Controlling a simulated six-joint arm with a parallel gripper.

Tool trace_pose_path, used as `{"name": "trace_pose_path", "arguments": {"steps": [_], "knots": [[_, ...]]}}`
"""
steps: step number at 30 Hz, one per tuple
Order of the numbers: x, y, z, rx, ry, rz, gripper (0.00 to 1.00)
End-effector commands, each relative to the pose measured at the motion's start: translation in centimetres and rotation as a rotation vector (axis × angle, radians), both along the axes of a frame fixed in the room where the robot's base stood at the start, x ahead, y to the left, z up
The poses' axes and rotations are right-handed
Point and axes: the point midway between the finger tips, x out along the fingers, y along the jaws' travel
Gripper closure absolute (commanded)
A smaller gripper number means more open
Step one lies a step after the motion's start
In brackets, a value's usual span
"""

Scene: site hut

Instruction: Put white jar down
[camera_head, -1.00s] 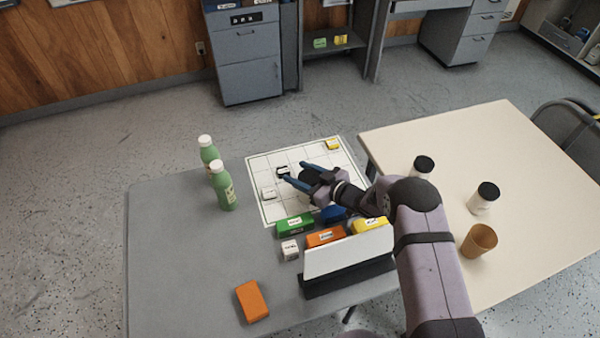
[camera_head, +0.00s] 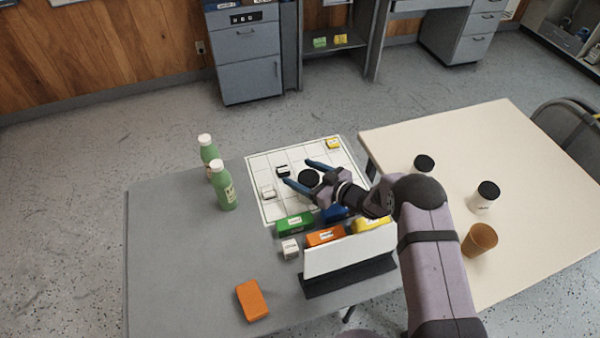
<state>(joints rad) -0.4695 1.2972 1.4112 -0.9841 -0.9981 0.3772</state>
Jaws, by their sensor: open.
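A jar with a round black lid (camera_head: 308,179) is between the fingers of my gripper (camera_head: 298,173), over the white gridded sheet (camera_head: 262,205) on the grey table. Its body is mostly hidden by the lid and the gripper, so its colour and its contact with the sheet cannot be made out. My gripper is open, with a blue finger on each side of the jar. Two white jars with black lids, a front one (camera_head: 483,206) and a back one (camera_head: 422,167), stand on the cream table to the right.
Two green bottles (camera_head: 226,190) stand left of the sheet. Coloured blocks (camera_head: 294,226) and a white-and-black stand (camera_head: 348,254) are in front. A brown cup (camera_head: 479,240) stands at right. The grey table's left is clear.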

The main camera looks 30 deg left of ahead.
Motion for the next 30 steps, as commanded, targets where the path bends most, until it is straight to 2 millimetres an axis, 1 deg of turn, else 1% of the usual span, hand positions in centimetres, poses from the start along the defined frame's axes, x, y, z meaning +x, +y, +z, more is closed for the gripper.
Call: {"name": "trace_pose_path", "arguments": {"steps": [5, 6, 12, 18, 24, 30], "knots": [[-0.5, -2.1, 0.7, 0.001, 0.000, -0.002, 0.32], [-0.5, -1.8, 1.5, 0.003, -0.005, 0.001, 0.32], [-0.5, -1.8, 4.3, 0.003, -0.004, 0.001, 0.32], [-0.5, -1.8, 6.4, 0.001, -0.002, 0.002, 0.32], [-0.6, -1.8, 7.4, 0.001, 0.000, 0.001, 0.32], [-0.6, -1.8, 7.6, 0.001, 0.000, 0.001, 0.32]]}}
